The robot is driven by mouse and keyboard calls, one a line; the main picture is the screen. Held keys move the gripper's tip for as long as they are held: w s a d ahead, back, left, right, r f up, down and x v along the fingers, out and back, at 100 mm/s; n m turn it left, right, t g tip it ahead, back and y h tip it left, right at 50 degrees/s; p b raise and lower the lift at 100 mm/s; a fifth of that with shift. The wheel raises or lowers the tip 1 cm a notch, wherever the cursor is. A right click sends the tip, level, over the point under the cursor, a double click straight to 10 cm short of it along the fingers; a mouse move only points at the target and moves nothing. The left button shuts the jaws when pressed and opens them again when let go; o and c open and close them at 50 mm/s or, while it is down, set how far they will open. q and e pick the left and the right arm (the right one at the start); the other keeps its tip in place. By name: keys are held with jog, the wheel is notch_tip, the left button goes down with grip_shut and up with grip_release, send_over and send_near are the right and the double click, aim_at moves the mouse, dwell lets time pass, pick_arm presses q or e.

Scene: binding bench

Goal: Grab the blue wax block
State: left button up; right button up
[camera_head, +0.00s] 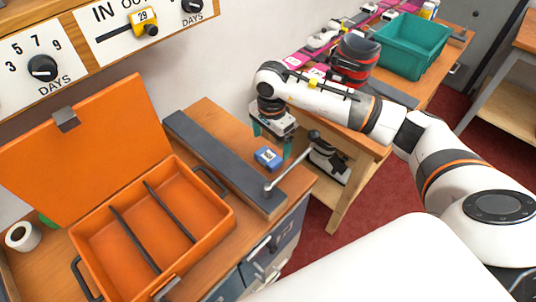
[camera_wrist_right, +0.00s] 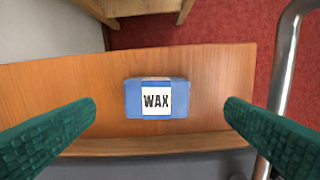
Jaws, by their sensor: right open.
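The blue wax block (camera_head: 268,158) lies on the wooden bench top, just right of the long dark grey bar. In the right wrist view the block (camera_wrist_right: 157,98) lies flat with its white WAX label facing the camera. My right gripper (camera_head: 272,141) is above and just behind the block, fingers pointing down. Its green fingers are wide apart and empty. In the wrist view they stand at either side, with the block centred in the gap and touching neither finger. My left gripper is not in view.
A metal lever (camera_head: 290,175) with a dark knob rises close to the block. An open orange box (camera_head: 225,222) with dividers stands at left, near a white tape roll (camera_head: 22,236). A teal bin (camera_head: 412,50) stands on the far bench. The bench edge is close to the block.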

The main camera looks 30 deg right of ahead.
aim_at(268, 155)
jog(key=shift+f, duration=0.4)
jog(key=shift+w+a+f, duration=0.1)
jog(key=shift+f, duration=0.15)
jog(key=shift+a+f+p, duration=0.15)
jog(key=shift+f+p, duration=0.35)
jog(key=shift+a+f+p, duration=0.15)
jog(key=shift+f+p, duration=0.3)
jog(key=shift+f, duration=0.05)
notch_tip(268, 155, down, 2)
jog(key=shift+f, duration=0.4)
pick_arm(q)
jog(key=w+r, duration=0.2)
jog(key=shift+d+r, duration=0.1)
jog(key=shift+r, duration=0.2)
pick_arm(e)
jog(key=c, duration=1.1)
